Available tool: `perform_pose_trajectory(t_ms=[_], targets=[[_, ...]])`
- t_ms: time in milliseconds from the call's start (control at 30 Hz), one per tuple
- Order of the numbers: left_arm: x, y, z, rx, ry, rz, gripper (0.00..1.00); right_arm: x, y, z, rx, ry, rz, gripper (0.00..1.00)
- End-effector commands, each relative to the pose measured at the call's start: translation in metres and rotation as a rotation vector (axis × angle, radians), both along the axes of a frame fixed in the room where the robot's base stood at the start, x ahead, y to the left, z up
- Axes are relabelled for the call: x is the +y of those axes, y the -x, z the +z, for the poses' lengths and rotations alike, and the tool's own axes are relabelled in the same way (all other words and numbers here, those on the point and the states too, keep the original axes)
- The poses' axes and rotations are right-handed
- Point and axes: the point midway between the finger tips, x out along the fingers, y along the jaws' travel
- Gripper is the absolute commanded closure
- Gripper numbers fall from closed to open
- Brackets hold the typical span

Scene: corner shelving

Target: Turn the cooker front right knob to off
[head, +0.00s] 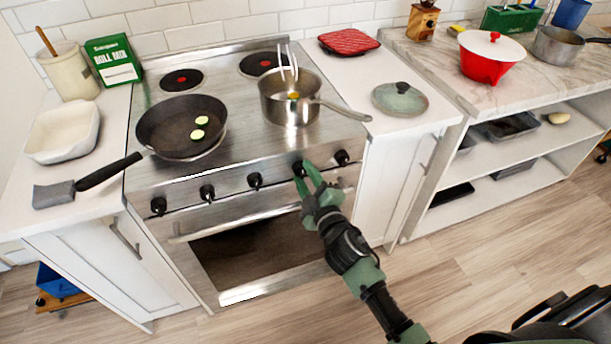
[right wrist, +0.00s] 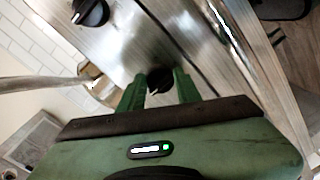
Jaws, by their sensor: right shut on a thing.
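The cooker (head: 225,163) has a row of several black knobs along its steel front. My right gripper (head: 306,178) reaches up to the front panel and is shut on the knob (head: 299,168) second from the right. In the right wrist view this knob (right wrist: 160,79) sits between the two green fingers (right wrist: 159,92). The fingers partly hide it, and I cannot tell its setting. The rightmost knob (head: 341,157) is just right of the gripper, untouched. My left gripper is not in view.
A frying pan (head: 160,133) with green slices is on the front left; its handle sticks out left. A saucepan (head: 290,115) with utensils stands on the right, its handle (head: 340,110) pointing right. The oven door handle (head: 235,220) runs below the knobs.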

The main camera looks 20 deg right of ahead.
Motion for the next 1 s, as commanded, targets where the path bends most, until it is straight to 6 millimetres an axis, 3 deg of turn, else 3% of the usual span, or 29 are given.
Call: perform_pose_trajectory(t_ms=[233, 267, 333, 700, 1000], targets=[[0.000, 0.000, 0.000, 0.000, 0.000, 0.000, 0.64, 0.000, 0.000, 0.001, -0.002, 0.004, 0.001, 1.00], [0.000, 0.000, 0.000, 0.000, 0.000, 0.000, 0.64, 0.000, 0.000, 0.001, -0.002, 0.004, 0.001, 0.64], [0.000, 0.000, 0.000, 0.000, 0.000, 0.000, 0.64, 0.000, 0.000, 0.001, -0.002, 0.004, 0.001, 0.45], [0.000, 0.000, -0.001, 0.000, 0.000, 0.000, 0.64, 0.000, 0.004, -0.001, 0.001, 0.001, 0.001, 0.45], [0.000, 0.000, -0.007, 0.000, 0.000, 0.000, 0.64, -0.004, 0.051, 0.001, 0.001, 0.000, 0.000, 0.45]])
